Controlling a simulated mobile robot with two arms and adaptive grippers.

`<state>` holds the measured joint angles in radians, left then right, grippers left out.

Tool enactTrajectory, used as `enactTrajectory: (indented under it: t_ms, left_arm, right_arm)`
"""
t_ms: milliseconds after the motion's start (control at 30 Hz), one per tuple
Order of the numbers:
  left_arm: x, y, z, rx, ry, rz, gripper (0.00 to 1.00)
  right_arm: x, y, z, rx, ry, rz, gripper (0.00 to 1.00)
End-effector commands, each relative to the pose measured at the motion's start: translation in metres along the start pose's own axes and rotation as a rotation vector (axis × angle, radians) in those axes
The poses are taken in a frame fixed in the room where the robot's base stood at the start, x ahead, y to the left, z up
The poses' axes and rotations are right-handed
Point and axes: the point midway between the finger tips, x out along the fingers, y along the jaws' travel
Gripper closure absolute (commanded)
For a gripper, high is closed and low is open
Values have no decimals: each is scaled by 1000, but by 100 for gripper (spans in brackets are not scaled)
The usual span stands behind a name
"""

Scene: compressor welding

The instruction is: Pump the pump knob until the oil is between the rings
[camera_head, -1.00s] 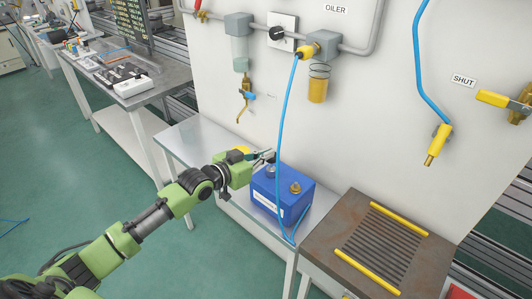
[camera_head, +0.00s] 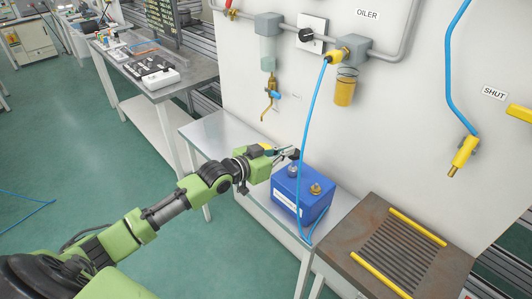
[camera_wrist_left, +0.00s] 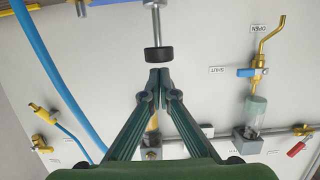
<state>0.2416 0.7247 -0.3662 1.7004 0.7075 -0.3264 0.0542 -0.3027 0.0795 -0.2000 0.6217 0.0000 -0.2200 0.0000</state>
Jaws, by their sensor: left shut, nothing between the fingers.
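In the left wrist view the pump knob (camera_wrist_left: 158,54) is black, on a metal rod. My left gripper (camera_head: 287,153) is above the box; its fingertips (camera_wrist_left: 158,74) meet, shut and empty, close to the knob. I cannot tell whether they touch it. The oiler glass (camera_head: 345,92) holds amber oil in its lower part, with thin dark rings above; the exact oil level against the rings is too small to tell. My right gripper is out of view.
A blue hose (camera_head: 310,130) runs from the oiler's yellow fitting down past the box. A brown grated worktop (camera_head: 340,240) stands at right. Bare bench (camera_head: 215,132) lies left of the box. A clear cup (camera_head: 267,52) hangs on the wall pipe.

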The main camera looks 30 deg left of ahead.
Motion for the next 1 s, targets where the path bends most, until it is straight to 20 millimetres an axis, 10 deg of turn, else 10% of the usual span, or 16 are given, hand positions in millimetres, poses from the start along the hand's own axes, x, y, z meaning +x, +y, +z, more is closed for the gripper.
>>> enactTrajectory:
  t_ms: [400, 1000]
  left_arm:
    - [-73, 0, 7, 1, -5, 0, 100]
    - [-86, 0, 4, 1, -1, 0, 100]
  right_arm:
    - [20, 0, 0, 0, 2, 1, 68]
    - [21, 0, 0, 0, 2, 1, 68]
